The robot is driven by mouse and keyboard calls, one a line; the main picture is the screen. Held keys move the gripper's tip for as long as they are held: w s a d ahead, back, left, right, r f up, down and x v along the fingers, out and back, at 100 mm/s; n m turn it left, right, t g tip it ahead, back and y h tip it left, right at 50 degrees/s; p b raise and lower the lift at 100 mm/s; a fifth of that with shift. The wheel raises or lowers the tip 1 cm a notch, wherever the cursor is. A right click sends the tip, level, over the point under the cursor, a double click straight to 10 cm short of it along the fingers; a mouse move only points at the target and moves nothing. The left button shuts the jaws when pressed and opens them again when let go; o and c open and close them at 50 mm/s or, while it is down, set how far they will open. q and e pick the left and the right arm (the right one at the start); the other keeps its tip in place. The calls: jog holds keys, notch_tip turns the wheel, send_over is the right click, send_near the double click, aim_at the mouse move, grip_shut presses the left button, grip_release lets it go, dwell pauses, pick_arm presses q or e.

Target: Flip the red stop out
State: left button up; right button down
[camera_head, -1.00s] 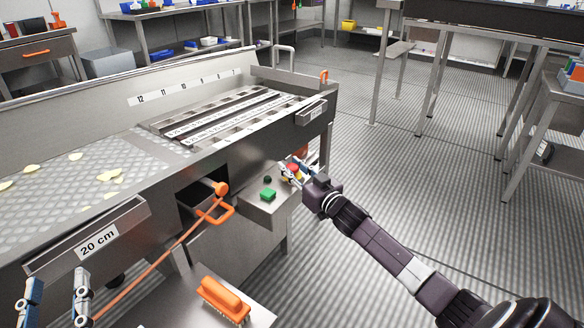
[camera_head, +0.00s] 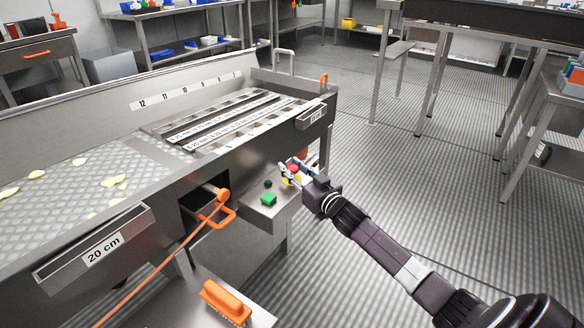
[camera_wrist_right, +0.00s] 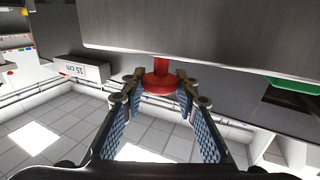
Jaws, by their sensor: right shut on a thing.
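The red stop (camera_wrist_right: 160,82) shows in the right wrist view as a round red knob on a red stem under a grey metal box edge. My right gripper (camera_wrist_right: 160,88) has its fingers on both sides of the knob and is shut on it. In the head view the red stop (camera_head: 294,168) is partly hidden by the fingers of my right gripper (camera_head: 291,174). It sits on the grey control box (camera_head: 262,222) with a green button (camera_head: 269,199) and a small dark knob (camera_head: 268,184). My left gripper is not in view.
The steel conveyor machine (camera_head: 150,180) with pale chips fills the left. An orange handle (camera_head: 225,215) with a long rod stands left of the control box. An orange brush (camera_head: 226,300) lies on a low shelf.

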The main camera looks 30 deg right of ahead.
jog(key=shift+r, duration=0.3)
jog(key=c, duration=1.5)
grip_release()
jog(key=shift+c, duration=0.2)
jog(key=shift+f, duration=0.1)
jog(key=shift+s, duration=0.15)
jog(key=shift+s+f, duration=0.1)
jog(key=shift+s, duration=0.2)
jog(key=s, duration=1.1)
jog(key=shift+s, duration=0.1)
